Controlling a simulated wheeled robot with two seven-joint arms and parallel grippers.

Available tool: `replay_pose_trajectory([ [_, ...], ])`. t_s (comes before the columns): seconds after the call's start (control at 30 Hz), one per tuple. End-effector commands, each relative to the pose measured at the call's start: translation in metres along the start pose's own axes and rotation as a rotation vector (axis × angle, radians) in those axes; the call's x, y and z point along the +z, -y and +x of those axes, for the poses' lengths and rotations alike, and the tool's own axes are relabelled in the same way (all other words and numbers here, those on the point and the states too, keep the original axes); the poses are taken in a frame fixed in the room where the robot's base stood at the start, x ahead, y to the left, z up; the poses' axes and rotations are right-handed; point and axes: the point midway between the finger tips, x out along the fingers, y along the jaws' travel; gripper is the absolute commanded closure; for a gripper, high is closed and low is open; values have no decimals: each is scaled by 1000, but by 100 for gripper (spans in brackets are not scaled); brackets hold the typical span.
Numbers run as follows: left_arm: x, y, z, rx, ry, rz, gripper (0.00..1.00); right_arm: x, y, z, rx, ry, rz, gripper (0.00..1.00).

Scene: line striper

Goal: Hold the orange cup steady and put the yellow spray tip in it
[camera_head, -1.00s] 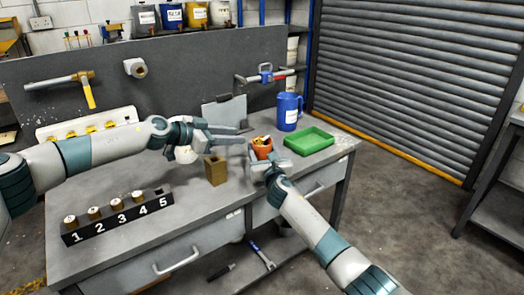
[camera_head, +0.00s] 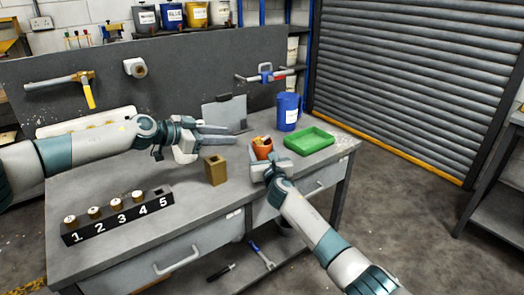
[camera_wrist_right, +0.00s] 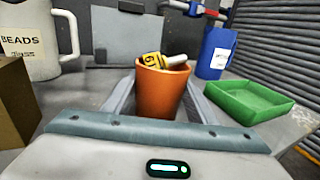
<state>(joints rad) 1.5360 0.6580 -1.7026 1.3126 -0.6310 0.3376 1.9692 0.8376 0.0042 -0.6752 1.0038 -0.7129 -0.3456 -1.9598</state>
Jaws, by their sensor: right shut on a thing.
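The orange cup (camera_head: 262,153) stands upright near the table's right end. My right gripper (camera_head: 257,167) is shut on it from the front, with one finger on each side in the right wrist view (camera_wrist_right: 162,105). A yellow piece with dark markings (camera_wrist_right: 152,59) and a whitish, red-ended piece (camera_wrist_right: 177,60) stick out of the cup's mouth. I cannot tell for sure whether the yellow piece is the spray tip. My left gripper (camera_head: 230,134) is left of the cup, apart from it, with its fingers spread and nothing visible between them.
A green tray (camera_head: 310,142) and blue jug (camera_head: 289,112) stand right of and behind the cup. A brown open block (camera_head: 216,171), a white bead jug (camera_wrist_right: 40,40) and a numbered rack (camera_head: 118,215) are to the left. A grey clipboard-like panel (camera_head: 224,112) stands behind.

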Motion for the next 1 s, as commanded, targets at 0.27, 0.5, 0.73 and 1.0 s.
replay_pose_trajectory([
  [0.27, 0, 0, 0, 0, 0, 0, 70, 0, 0, 0, 0, 0, 0, 26],
  [0.5, 0, 0, 0, 0, 0, 0, 70, 0, 0, -1, 0, 0, 0, 26],
  [0.73, 0, 0, 0, 0, 0, 0, 70, 1, 1, -8, -1, 3, -1, 26],
  [1.0, 0, 0, 0, 0, 0, 0, 70, 0, 0, -34, 1, 1, -2, 26],
])
